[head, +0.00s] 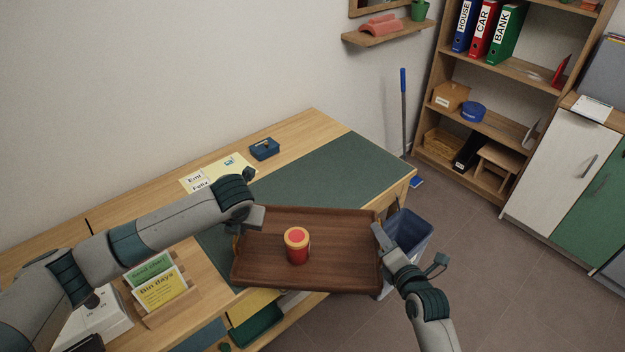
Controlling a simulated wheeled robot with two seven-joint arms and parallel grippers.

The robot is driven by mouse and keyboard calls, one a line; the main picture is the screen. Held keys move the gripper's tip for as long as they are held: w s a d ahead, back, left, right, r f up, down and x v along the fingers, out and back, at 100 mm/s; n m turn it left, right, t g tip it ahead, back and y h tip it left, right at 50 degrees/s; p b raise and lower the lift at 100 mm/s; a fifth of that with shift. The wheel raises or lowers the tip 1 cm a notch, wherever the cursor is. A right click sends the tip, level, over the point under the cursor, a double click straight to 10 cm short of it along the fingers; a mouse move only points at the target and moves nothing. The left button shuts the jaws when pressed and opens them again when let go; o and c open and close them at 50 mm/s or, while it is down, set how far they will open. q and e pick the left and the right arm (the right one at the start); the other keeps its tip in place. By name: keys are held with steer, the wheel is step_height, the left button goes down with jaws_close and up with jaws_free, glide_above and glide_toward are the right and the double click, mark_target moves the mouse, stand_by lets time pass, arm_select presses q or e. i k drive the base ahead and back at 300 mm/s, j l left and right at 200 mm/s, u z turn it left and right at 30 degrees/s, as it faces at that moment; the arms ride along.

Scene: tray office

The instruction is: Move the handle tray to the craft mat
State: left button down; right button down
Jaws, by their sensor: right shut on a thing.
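The handle tray (342,276) is a brown wooden tray, seen near the desk's front edge, with its near part out past that edge. A red jar with a yellow-rimmed lid (297,247) stands upright on it. The craft mat (335,172) is a dark green sheet on the desk; the tray and my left arm hide part of it. My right gripper (380,238) is shut on the tray's right end. My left gripper (257,217) is at the tray's far left corner; its fingers are too hidden to tell whether they are shut.
A wooden card holder (165,295) stands at the desk's left front. A grey-blue bin (408,232) is on the floor beside the desk's right end. The mat's far right part is bare.

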mark_target(307, 193)
steer(key=i+l, duration=0.1)
steer(key=i, duration=0.25)
steer(key=i+j, duration=0.2)
steer(key=i, duration=0.3)
